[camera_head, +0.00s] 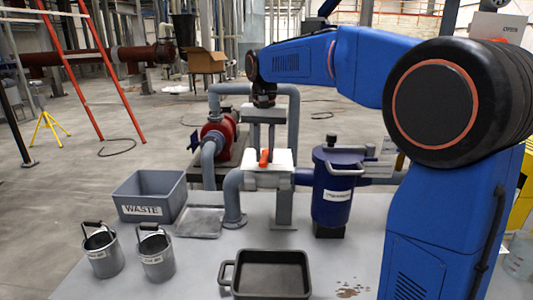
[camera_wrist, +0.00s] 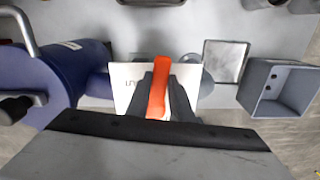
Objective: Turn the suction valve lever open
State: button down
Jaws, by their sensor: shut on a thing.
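The suction valve lever is an orange handle (camera_head: 264,157) in front of a white plate (camera_head: 282,161) on the grey pipework. In the wrist view the orange lever (camera_wrist: 159,88) stands between the two dark fingers of my gripper (camera_wrist: 158,92), which is shut on it. The white plate (camera_wrist: 124,98) behind it carries dark lettering, partly covered by the fingers. In the head view my gripper (camera_head: 264,140) reaches down from above to the lever, and its fingertips are hard to make out. The lever's base is hidden.
A blue filter housing (camera_head: 332,190) stands close to the right of the valve. A grey WASTE bin (camera_head: 145,207), a shallow tray (camera_head: 200,221), two metal buckets (camera_head: 157,257) and a black pan (camera_head: 267,275) are on the table. A red pump (camera_head: 220,137) stands behind.

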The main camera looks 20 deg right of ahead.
jog(key=w+a+m, duration=0.1)
jog(key=w+m, duration=0.1)
jog(key=m, duration=0.2)
jog(key=w+a+m, duration=0.1)
jog(key=w+m, duration=0.1)
jog(key=m, duration=0.3)
jog(key=w+a+m, duration=0.1)
jog(key=w+m, duration=0.1)
jog(key=m, duration=0.2)
jog(key=shift+a, duration=0.3)
jog(key=shift+w+d+m, duration=0.1)
jog(key=shift+w+m, duration=0.3)
jog(key=shift+m, duration=0.5)
jog(key=shift+w+d+m, duration=0.1)
jog(key=shift+w+m, duration=0.25)
jog(key=shift+m, duration=0.55)
jog(key=c, duration=1.6)
grip_release()
jog(key=shift+o, duration=0.2)
jog(key=shift+r, duration=0.1)
notch_tip(320, 180, up, 17)
jog(key=shift+r, duration=0.15)
